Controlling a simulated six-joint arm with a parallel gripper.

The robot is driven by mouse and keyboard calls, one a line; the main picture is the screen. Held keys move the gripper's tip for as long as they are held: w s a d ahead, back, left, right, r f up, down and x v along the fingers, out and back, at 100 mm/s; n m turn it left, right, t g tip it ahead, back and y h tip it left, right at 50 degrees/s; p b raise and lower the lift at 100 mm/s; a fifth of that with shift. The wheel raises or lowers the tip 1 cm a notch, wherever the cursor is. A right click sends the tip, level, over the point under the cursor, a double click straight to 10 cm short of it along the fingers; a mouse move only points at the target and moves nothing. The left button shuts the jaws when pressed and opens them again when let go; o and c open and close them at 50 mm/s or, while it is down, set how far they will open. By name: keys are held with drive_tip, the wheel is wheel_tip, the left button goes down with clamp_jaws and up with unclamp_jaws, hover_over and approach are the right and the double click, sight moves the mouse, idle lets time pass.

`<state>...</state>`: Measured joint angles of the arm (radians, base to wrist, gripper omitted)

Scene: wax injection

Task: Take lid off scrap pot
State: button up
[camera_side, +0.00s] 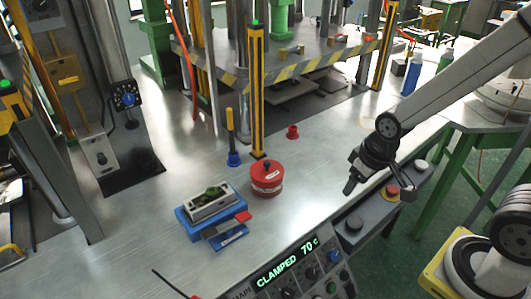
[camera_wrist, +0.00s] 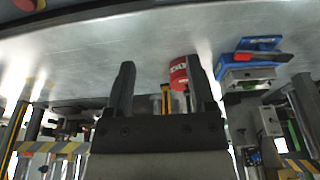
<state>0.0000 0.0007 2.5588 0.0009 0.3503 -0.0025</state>
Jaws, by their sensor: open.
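The scrap pot (camera_side: 267,183) is a red can with a pale label, standing on the metal bench. Its red lid (camera_side: 266,167) with a dark knob is on top. In the wrist view the red pot (camera_wrist: 179,74) shows partly behind one finger of my gripper. My gripper (camera_side: 366,184) is to the right of the pot in the side view, above the bench's front edge and well apart from the pot. In the wrist view my gripper (camera_wrist: 158,78) has its two fingers spread with nothing between them.
A blue fixture (camera_side: 212,213) with a metal mould stands left of the pot. A yellow-black post (camera_side: 257,95) rises just behind the pot. A small red cup (camera_side: 292,131) and a blue-based yellow-handled tool (camera_side: 233,158) stand nearby. A control panel (camera_side: 300,265) lines the front. Bench right of the pot is clear.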

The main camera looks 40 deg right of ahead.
drive_tip(key=w+a+n+y, duration=0.1)
drive_tip(key=w+n, duration=0.3)
drive_tip(key=w, duration=0.8)
drive_tip(key=n+y, duration=0.2)
drive_tip(key=n, duration=0.3)
hover_over(267, 162)
drive_tip(key=s+d, duration=0.2)
drive_tip(key=shift+f+t, duration=0.3)
drive_tip(key=shift+f, duration=0.45)
drive_tip(key=shift+x, duration=1.3)
drive_tip(key=shift+f, duration=0.1)
drive_tip(key=shift+x, duration=2.55)
clamp_jaws()
